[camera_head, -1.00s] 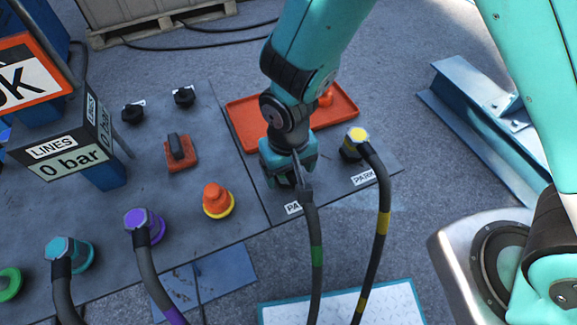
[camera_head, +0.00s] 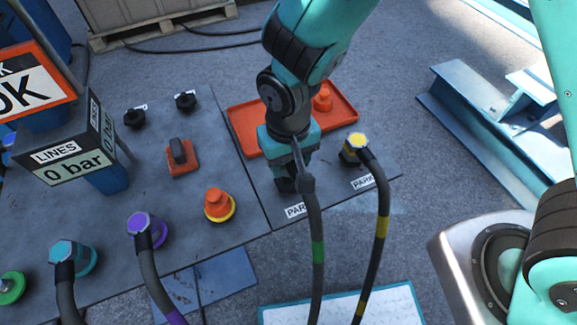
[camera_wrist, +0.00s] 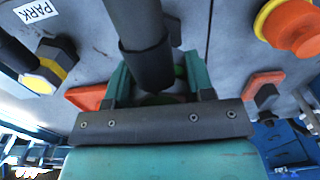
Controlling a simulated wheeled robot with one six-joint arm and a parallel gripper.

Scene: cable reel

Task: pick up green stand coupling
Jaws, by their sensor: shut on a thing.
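The green stand coupling is mostly hidden between the jaws of my gripper (camera_head: 288,165). Its black hose (camera_head: 316,225) with a green band (camera_head: 318,252) hangs down from the gripper. In the wrist view the hose (camera_wrist: 146,60) runs into the space between the teal jaws (camera_wrist: 160,85), and a little green (camera_wrist: 180,72) shows there. My gripper is shut on this coupling above the left PARK place. A dark part (camera_head: 286,185) shows just below the jaws; I cannot tell whether the coupling is clear of it.
A yellow coupling (camera_head: 357,145) with its hose stands close on the right. An orange tray (camera_head: 246,143) lies behind.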

